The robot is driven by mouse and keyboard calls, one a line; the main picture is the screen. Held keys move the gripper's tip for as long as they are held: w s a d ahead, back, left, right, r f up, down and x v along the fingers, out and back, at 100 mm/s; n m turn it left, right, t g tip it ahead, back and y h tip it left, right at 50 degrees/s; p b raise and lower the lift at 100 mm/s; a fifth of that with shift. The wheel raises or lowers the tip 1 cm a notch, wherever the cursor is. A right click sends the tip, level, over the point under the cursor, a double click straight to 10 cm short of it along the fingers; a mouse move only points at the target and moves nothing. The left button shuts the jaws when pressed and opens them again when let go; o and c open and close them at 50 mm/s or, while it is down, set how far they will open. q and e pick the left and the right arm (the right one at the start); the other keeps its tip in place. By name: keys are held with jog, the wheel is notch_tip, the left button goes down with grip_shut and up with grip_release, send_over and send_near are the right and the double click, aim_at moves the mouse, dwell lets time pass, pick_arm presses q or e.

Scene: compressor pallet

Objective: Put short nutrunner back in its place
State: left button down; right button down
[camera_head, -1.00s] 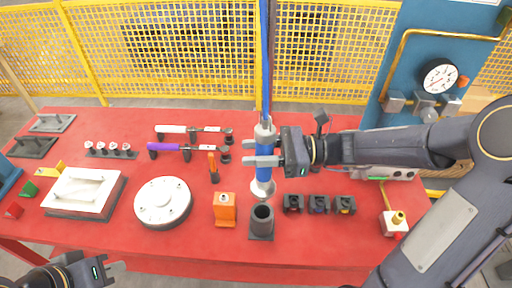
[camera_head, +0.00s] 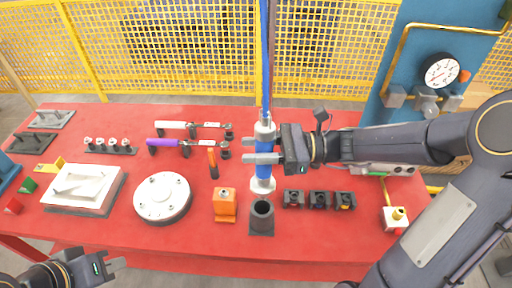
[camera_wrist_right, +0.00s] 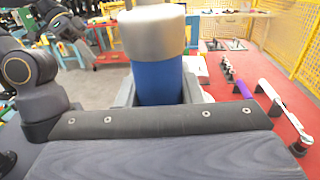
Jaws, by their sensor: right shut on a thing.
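The short nutrunner (camera_head: 264,170) is an upright blue cylinder with silver ends, hanging on a blue hose. My right gripper (camera_head: 262,158) is shut around its blue body. In the right wrist view the nutrunner (camera_wrist_right: 158,75) fills the top middle, between the fingers. A dark round holder (camera_head: 262,216) with an open top stands on the red table just in front of and below the nutrunner's lower end; the two look apart. My left gripper (camera_head: 112,268) is at the lower left, away from the objects; its fingers look apart and empty.
An orange block (camera_head: 225,204) stands left of the holder, and several black sockets stand right (camera_head: 319,200). A white round flange (camera_head: 162,198) and a white plate (camera_head: 84,187) lie further left. Two torque wrenches (camera_head: 190,143) lie behind. A yellow fence (camera_head: 170,50) closes the back.

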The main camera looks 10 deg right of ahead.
aim_at(256, 179)
jog(key=shift+f+b, duration=3.5)
jog(key=shift+f, duration=1.6)
dwell(0.6)
jog(key=c, duration=0.9)
grip_release()
jog(key=shift+d+f, duration=0.1)
jog(key=shift+d, duration=0.25)
jog(key=s+d, duration=0.1)
jog(key=d, duration=0.6)
jog(key=shift+s+b, duration=0.2)
jog(key=shift+b, duration=0.15)
